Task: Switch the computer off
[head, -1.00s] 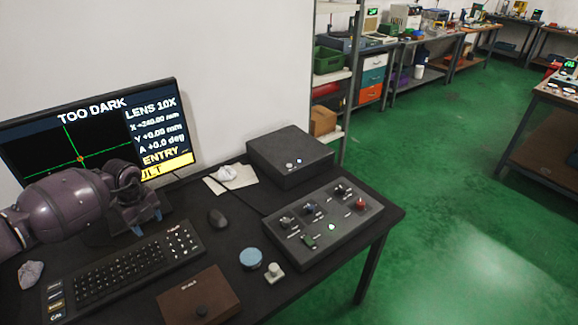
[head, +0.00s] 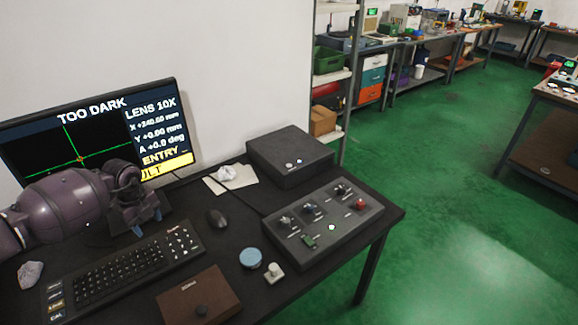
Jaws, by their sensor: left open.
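The computer appears to be the dark box (head: 290,150) at the back right of the black desk, with two small light spots on its front. The monitor (head: 60,125) at the left is lit and reads "TOO DARK", with a green cross and a yellow bar low down. My left gripper (head: 148,226) is open and empty. It hangs in front of the monitor's lower right part, above the back of the keyboard (head: 118,270), well left of the box. My arm hides part of the screen. My right gripper is not in view.
A mouse (head: 217,218), a crumpled white piece (head: 226,173), a blue disc (head: 250,257), a small pale knob (head: 273,272) and a brown box (head: 198,297) lie on the desk.

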